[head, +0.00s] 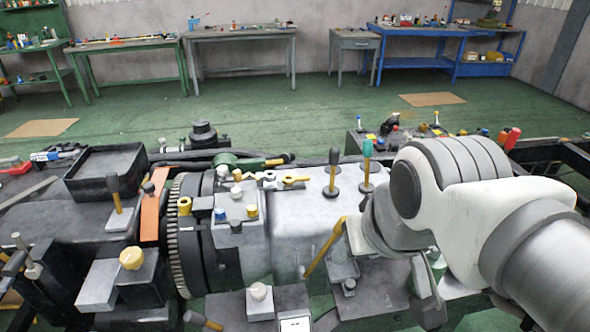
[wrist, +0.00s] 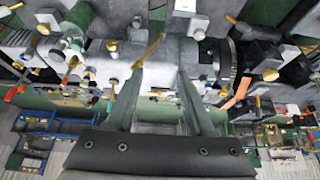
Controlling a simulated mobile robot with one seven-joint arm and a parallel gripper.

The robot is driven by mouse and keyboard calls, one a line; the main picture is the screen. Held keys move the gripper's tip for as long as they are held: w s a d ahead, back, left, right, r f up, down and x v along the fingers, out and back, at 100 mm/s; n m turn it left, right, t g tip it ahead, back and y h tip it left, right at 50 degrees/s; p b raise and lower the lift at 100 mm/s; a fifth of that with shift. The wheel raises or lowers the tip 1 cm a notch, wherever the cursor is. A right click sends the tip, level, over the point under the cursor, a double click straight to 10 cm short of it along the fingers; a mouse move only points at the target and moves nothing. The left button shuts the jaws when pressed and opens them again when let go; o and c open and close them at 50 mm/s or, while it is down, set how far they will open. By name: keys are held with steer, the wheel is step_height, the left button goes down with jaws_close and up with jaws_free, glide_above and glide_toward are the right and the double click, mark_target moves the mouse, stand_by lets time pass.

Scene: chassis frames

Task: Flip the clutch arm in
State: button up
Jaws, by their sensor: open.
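A long yellow lever (head: 325,248), which looks like the clutch arm, slants up and right on the side of the grey gearbox housing (head: 297,225). Its top end is close to my wrist in the head view. The lever also shows in the wrist view (wrist: 149,50), beyond my fingertips and slightly left of the middle. My gripper (wrist: 160,72) is open, with nothing between its two grey fingers. The lever appears apart from both fingers, though the depth gap is hard to judge. In the head view my arm covers the right end of the housing, and my fingers are hard to make out.
A toothed ring (head: 178,240) and an orange plate (head: 151,210) are to the left. Green floor (head: 300,115) lies open behind, before the workbenches.

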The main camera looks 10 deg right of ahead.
steer(key=shift+w+d+r+m, duration=0.1)
steer(key=shift+w+r+m, duration=0.3)
steer(key=shift+w, duration=0.15)
steer(key=c, duration=0.5)
steer(key=w+m+g+p, duration=0.1)
steer(key=w, duration=0.1)
steer(key=w+d+r+m+g+y, duration=0.1)
steer(key=w+m, duration=0.1)
steer(key=w, duration=0.1)
steer(key=w+d+m+p, duration=0.1)
steer(key=w, duration=0.2)
steer(key=shift+d+r+m+g+y+p, duration=0.25)
steer(key=shift+r+m+g+y+p, duration=0.05)
steer(key=shift+r+m+g+p, duration=0.1)
jaws_close()
steer(key=w+d+f+m+g+y+p, duration=0.1)
steer(key=w+d+f+m+y+p, duration=0.1)
steer(key=w+d+f+m, duration=0.4)
steer(key=w+d+f+m+g+y+p, duration=0.1)
steer(key=w+d+f+m+y+p, duration=0.2)
steer(key=w+d, duration=0.5)
steer(key=w+d+f+m, duration=0.1)
steer(key=d+f+m, duration=0.1)
steer(key=f, duration=0.3)
steer(key=w+d+f+m+y+p, duration=0.1)
steer(key=d+f+m, duration=0.2)
steer(key=f, duration=0.3)
steer(key=shift+w+d+m, duration=0.2)
steer(key=shift+w+m, duration=0.05)
steer(key=shift+m, duration=0.15)
